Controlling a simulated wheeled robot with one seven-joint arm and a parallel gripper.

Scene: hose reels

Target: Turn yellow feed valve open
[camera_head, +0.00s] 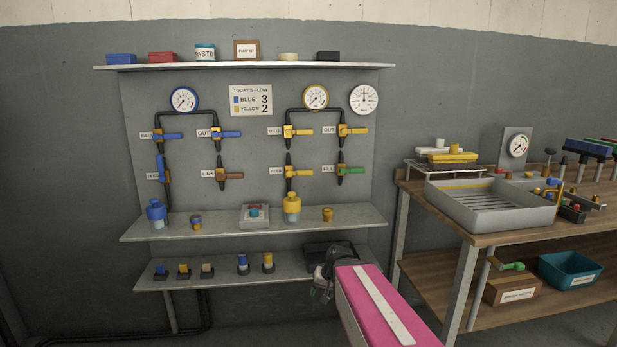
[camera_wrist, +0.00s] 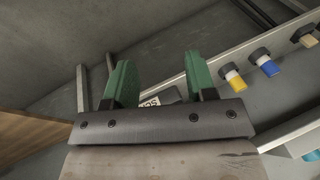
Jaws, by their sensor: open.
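The yellow feed valve (camera_head: 290,172) is on the grey panel, lower row, above the yellow-capped bottle. Its yellow handle (camera_head: 303,174) points right, roughly level, across the upright pipe. The small label (camera_head: 277,170) left of it is hard to read. My gripper (camera_head: 322,287) is low in front of the lower shelf, well below the valve and touching nothing that I can tell. In the wrist view its two green fingers (camera_wrist: 158,82) are apart with nothing held between them. The valve is not in the wrist view.
The middle shelf (camera_head: 350,217) sticks out below the valves and holds a yellow bottle (camera_head: 291,207) and small fittings. The lower shelf (camera_head: 222,276) holds several blue and yellow pieces and a dark tray (camera_head: 328,253). A wooden workbench (camera_head: 440,215) stands at right.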

